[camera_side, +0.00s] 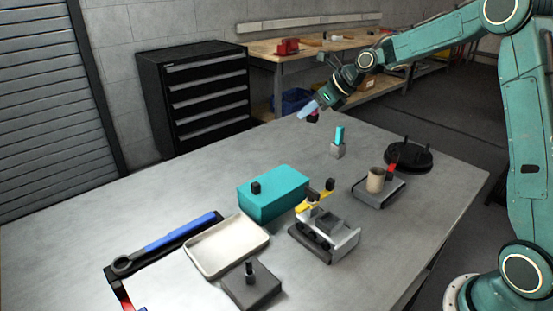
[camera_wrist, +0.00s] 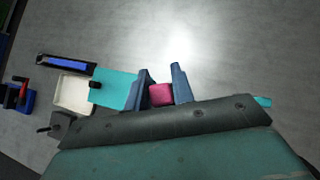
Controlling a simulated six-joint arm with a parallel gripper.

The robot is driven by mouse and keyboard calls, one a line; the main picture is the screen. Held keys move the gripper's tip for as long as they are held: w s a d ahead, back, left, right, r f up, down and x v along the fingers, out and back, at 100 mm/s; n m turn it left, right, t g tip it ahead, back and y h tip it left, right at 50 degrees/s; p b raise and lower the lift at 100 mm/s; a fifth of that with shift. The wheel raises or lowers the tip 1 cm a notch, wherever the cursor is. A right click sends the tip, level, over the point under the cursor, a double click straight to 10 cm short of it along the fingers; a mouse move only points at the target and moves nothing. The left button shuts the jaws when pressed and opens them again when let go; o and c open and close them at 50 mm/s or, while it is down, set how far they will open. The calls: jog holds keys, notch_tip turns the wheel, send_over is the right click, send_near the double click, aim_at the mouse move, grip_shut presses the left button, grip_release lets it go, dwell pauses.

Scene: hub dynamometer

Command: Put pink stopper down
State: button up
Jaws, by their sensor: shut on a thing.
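The pink stopper (camera_wrist: 161,95) is between the two blue-grey fingers of my gripper (camera_wrist: 163,88) in the wrist view. My gripper is shut on it. In the side view my gripper (camera_side: 309,112) is raised above the far part of the table, and a small pink patch of the stopper (camera_side: 314,117) shows at the fingertips. The stopper appears held clear of the table top.
A teal box (camera_side: 273,193) with a black knob, a cream tray (camera_side: 228,245), a grey fixture (camera_side: 328,237) with a yellow part, and a blue-handled wrench (camera_side: 170,239) stand on the table. A small grey block (camera_side: 338,150) holds a cyan peg. The far-left table is bare.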

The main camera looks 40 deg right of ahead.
jog(key=shift+w+d+r, duration=0.1)
jog(key=shift+d, duration=0.1)
notch_tip(320, 180, down, 16)
jog(key=shift+r, duration=0.1)
dwell(0.5)
jog(key=shift+f, duration=2.1)
jog(key=shift+f, duration=0.1)
jog(key=o, duration=1)
jog(key=shift+c, duration=0.2)
